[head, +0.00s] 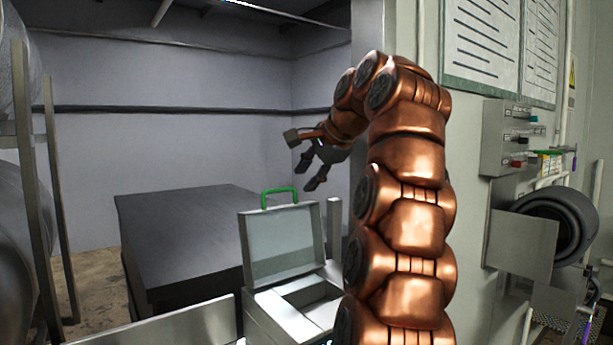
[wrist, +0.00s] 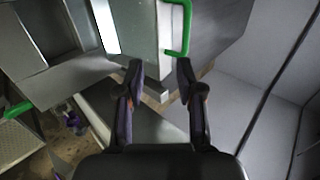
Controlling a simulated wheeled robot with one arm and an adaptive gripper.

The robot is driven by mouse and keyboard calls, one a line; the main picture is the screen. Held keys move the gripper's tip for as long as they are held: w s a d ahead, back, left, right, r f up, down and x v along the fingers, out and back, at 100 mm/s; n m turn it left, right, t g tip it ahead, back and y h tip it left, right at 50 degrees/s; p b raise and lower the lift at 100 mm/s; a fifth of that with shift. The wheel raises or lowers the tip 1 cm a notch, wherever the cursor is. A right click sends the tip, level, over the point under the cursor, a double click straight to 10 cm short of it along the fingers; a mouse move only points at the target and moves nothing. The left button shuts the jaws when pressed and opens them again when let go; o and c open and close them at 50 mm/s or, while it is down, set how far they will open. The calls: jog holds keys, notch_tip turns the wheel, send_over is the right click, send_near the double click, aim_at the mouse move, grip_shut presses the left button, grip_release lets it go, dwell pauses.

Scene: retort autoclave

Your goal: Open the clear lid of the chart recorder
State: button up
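The chart recorder (head: 262,312) is a pale box at the lower middle of the head view, with its inside showing. Its clear lid (head: 280,246) stands raised, roughly upright, at the back of the box, with a green handle (head: 280,191) along its top edge. My gripper (head: 309,178) is open and empty, above and slightly right of the handle. In the wrist view my gripper (wrist: 160,68) shows two spread fingers, with the green handle (wrist: 187,30) just beyond the right fingertip. I see no contact between them.
A dark flat-topped block (head: 185,235) stands behind and left of the recorder. At the right are a wall control box (head: 508,135) with buttons and a dark round fitting (head: 560,225). Metal racking (head: 50,180) stands at the far left. Space above the dark block is clear.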

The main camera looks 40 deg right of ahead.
jog(key=s+a, duration=0.1)
jog(key=s, duration=1)
jog(key=shift+s, duration=0.15)
dwell(0.4)
